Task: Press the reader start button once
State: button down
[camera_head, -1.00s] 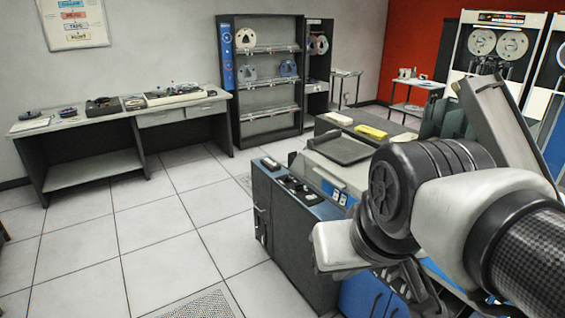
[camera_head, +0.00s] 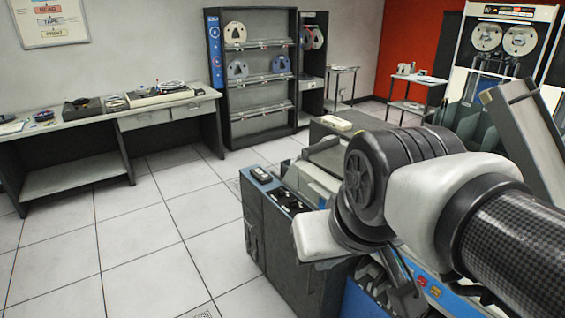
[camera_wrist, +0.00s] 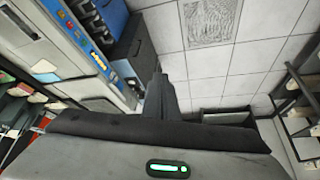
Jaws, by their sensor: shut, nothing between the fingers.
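A blue control panel (camera_head: 450,299) with small yellow and red buttons (camera_head: 422,281) shows below my forearm in the head view. The same blue panel (camera_wrist: 83,43) runs diagonally at upper left in the wrist view, with several small coloured buttons (camera_wrist: 70,25). I cannot read which one is the reader start button. My gripper (camera_wrist: 159,78) is shut and empty in the wrist view. Its fingers appear over the floor and dark cabinet side, to the right of the panel and apart from the buttons. In the head view my arm covers much of the machine.
A dark cabinet with a blue top (camera_head: 276,194) stands left of my arm. A desk with equipment (camera_head: 150,108) is at left, and a tape rack (camera_head: 258,118) stands at the back. Tiled floor (camera_head: 150,215) is clear between them.

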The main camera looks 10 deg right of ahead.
notch_tip(320, 180, down, 17)
jog(key=b, duration=1.7)
jog(key=w+d+r+n+t+h+p, duration=0.1)
jog(key=w+r+n, duration=0.1)
jog(key=w, duration=0.7)
jog(key=w+d+r+n+t+p, duration=0.1)
jog(key=w+d+r+n+t, duration=0.15)
jog(key=w, duration=0.65)
jog(key=w+d+f+n, duration=0.2)
jog(key=w+d+f, duration=0.2)
jog(key=w+f, duration=0.3)
jog(key=w+d+f+n+t, duration=0.1)
jog(key=d+f+n, duration=0.1)
jog(key=d+f, duration=0.65)
jog(key=w+d+f+n+t, duration=0.1)
jog(key=d+f+t, duration=0.15)
jog(key=f, duration=1.05)
jog(key=s+d+f+m+t+h, duration=0.1)
jog(key=s+d+m+t+h, duration=0.2)
jog(key=d, duration=0.5)
jog(key=shift+s+d+f+m+h+b, duration=0.2)
jog(key=shift+s+f+m+h+b, duration=0.25)
jog(key=shift+s+h, duration=0.8)
